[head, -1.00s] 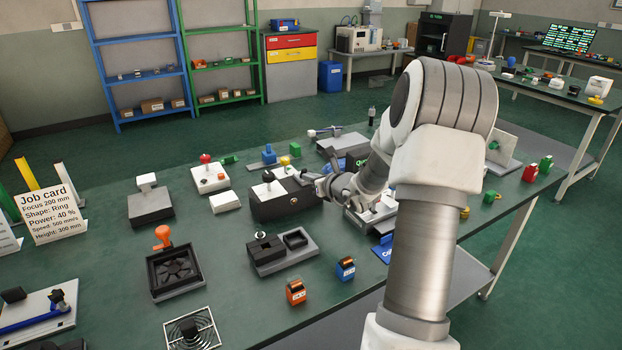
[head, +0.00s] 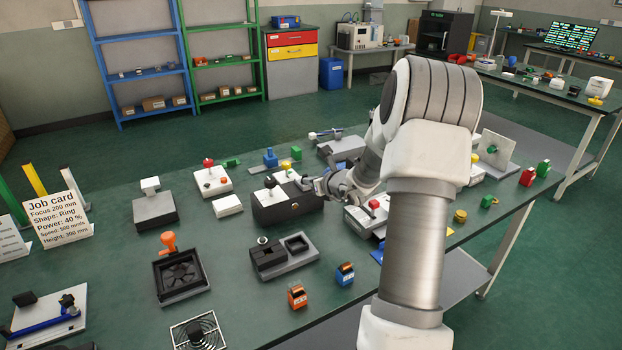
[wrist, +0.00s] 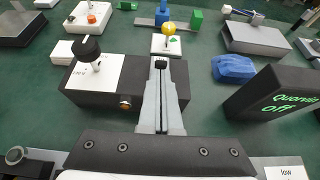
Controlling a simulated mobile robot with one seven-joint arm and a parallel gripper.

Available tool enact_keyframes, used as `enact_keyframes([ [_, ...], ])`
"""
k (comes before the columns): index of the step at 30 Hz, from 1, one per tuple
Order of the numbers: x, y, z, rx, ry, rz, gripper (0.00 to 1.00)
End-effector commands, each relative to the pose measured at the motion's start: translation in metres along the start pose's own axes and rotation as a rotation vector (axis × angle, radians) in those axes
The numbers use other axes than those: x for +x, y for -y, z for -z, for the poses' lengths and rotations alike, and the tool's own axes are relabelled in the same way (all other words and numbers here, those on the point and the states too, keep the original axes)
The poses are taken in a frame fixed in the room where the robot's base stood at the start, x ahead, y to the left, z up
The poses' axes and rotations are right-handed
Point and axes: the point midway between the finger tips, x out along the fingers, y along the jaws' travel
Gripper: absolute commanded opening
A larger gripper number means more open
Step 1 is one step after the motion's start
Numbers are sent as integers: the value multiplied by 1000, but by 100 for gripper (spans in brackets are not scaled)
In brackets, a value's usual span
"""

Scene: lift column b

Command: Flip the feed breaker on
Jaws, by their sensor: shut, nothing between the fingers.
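A black box (head: 288,210) with a white top plate, a black knob (head: 270,182) on a short stem and a small amber spot on its front stands mid-table. I take it for the feed breaker; no name on it is readable. In the wrist view the box (wrist: 100,98) lies left of and under my fingers, with its knob (wrist: 89,48) leaning up to the left. My gripper (wrist: 161,66) is shut and empty, over the right part of the box. In the head view my gripper (head: 306,184) is at the box's right end; contact cannot be told.
A dark display (wrist: 280,105) reading "Quorvain Off" stands close on the right in the wrist view. A blue lump (wrist: 233,69) lies behind it. A white block with a yellow ball (wrist: 168,28) stands beyond my fingertips. A grey tray (head: 285,258) sits in front of the box.

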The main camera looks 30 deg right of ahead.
Motion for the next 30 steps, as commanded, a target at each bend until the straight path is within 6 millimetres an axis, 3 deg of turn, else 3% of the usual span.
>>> enact_keyframes([
  [15, -1, -1, -16, -1, -138, -2, 0],
  [30, 2, 0, -21, 0, -293, -1, 0],
])
